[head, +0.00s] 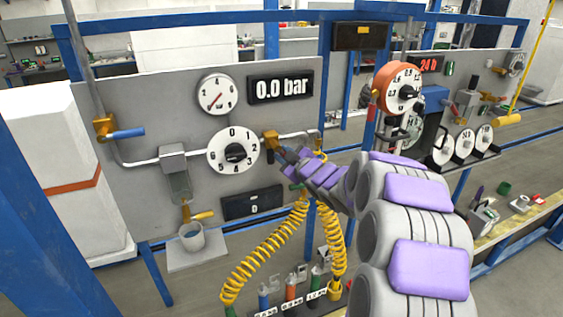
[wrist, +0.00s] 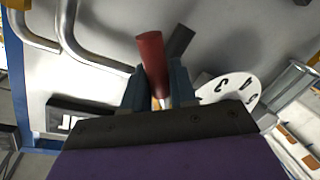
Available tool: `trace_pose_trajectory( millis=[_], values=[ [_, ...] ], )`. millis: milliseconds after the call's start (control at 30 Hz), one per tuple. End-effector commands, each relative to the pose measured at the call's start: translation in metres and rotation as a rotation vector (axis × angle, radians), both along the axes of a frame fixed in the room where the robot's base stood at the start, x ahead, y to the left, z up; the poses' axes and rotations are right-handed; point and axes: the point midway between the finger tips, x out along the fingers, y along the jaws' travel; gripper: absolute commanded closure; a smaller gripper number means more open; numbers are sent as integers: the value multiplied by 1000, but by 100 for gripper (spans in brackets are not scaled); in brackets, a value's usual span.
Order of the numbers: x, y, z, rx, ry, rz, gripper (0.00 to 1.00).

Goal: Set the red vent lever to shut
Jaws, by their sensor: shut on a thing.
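The red vent lever (wrist: 151,52) shows in the wrist view as a red handle standing between the two fingers of my gripper (wrist: 158,88). The fingers are shut on it, and its free end sticks out past them. In the head view my gripper (head: 281,152) is at the brass valve (head: 269,139) on the pipe, just right of the white dial (head: 233,152). There my gripper hides the lever, so I cannot tell its exact angle.
The grey panel carries a 0.0 bar display (head: 281,88), a round gauge (head: 217,94) and a blue-handled valve (head: 125,133) at left. Yellow coiled hoses (head: 262,255) hang below my gripper. A second panel with an orange-rimmed gauge (head: 399,87) stands to the right.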

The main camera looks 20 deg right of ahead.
Motion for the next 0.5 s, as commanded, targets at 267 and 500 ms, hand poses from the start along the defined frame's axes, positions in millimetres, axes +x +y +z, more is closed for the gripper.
trace_pose_trajectory(
  millis=[267, 500],
  values=[
    [0, -6, 9, -268, -6, 0, 100],
    [0, -10, 14, -493, -2, 1, 100]
  ],
)
